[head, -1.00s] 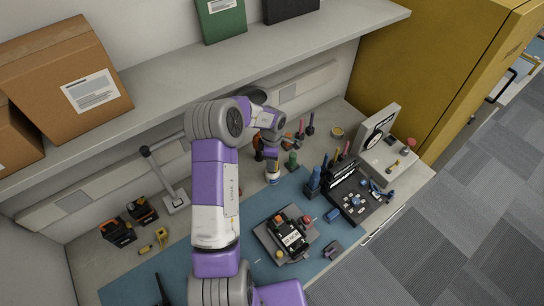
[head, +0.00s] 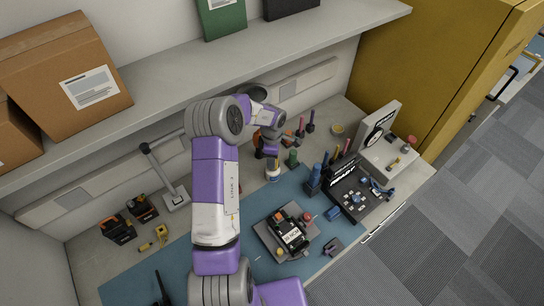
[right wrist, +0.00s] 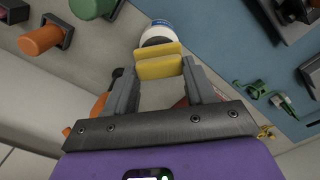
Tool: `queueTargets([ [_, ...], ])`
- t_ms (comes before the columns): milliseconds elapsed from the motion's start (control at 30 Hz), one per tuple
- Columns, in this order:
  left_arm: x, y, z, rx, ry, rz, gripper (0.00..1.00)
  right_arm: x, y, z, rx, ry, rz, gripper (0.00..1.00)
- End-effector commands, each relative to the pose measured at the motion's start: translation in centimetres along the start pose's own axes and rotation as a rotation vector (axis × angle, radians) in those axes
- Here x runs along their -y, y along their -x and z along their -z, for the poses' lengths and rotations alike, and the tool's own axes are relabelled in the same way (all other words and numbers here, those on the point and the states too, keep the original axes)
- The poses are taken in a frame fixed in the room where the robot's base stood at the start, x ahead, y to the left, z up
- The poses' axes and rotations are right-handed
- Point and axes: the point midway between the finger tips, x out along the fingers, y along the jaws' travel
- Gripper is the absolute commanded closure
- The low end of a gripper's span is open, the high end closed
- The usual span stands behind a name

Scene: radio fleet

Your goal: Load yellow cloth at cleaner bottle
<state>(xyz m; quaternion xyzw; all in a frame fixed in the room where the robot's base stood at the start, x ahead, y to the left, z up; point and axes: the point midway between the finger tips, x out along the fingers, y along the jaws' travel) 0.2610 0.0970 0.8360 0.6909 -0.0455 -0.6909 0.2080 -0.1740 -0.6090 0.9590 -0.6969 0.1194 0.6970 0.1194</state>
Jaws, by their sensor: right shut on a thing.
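My right gripper (right wrist: 160,72) is shut on a folded yellow cloth (right wrist: 158,68), which shows between its fingers in the right wrist view. The white cleaner bottle (right wrist: 158,32) with a blue label is just beyond the cloth; whether they touch I cannot tell. In the head view the bottle (head: 273,171) stands upright at the back edge of the blue mat. My right gripper (head: 268,150) is just behind it there, and the cloth cannot be made out. My left gripper is not in view.
A green item (head: 292,158) stands close right of the bottle, with blue bottles (head: 314,180) farther right. A radio on a stand (head: 290,236) is on the blue mat (head: 180,262). The shelf (head: 240,73) overhangs the back.

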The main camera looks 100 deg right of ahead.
Motion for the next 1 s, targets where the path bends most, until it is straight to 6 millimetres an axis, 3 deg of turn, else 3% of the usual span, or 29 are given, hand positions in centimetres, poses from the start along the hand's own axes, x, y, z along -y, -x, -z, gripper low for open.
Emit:
queueTargets([
  [1000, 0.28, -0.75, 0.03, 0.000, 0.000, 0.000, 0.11, 0.00, -0.72, -0.01, 0.000, 0.000, 0.000, 0.70],
])
